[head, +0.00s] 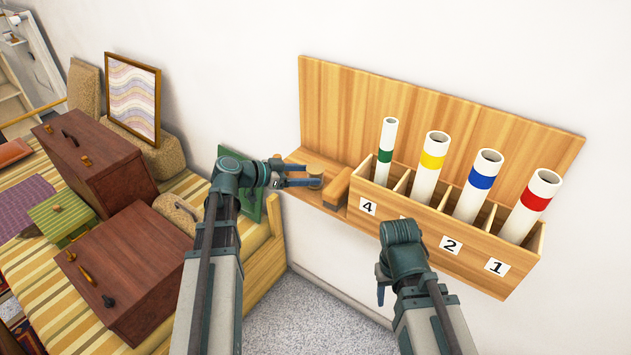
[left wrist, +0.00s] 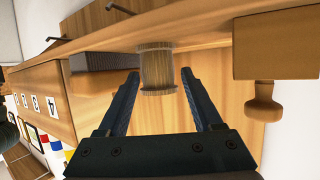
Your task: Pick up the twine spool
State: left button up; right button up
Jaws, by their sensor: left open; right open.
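The twine spool (head: 315,168) is a tan cylinder on the left part of the wooden wall shelf. In the left wrist view the spool (left wrist: 157,60) shows its wound side and pale end rims, between the tips of my open fingers. My left gripper (head: 300,175) reaches in from the left at the spool; it also shows in the left wrist view (left wrist: 160,76). Gaps are visible beside the spool, so the fingers do not seem to press on it. My right gripper (head: 381,290) hangs low in front of the rack, mostly hidden behind its own wrist, and nothing shows in it.
A wooden block (head: 337,187) stands just right of the spool. Further right, the numbered rack (head: 450,240) holds several white tubes with coloured bands. A green panel (head: 250,200) is behind my left wrist. Brown boxes (head: 130,255) lie on the striped bench at left.

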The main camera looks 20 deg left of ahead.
aim_at(324, 182)
pick_arm(q)
jog(key=shift+w+d+f, duration=0.15)
jog(key=shift+w+d, duration=0.15)
jog(key=b+x, duration=0.2)
jog(key=x, duration=0.3)
jog(key=shift+d+f, duration=0.15)
jog(key=shift+s, duration=0.1)
jog(key=shift+c, duration=0.4)
grip_shut()
notch_tip(324, 182, up, 10)
jog(key=p, duration=1)
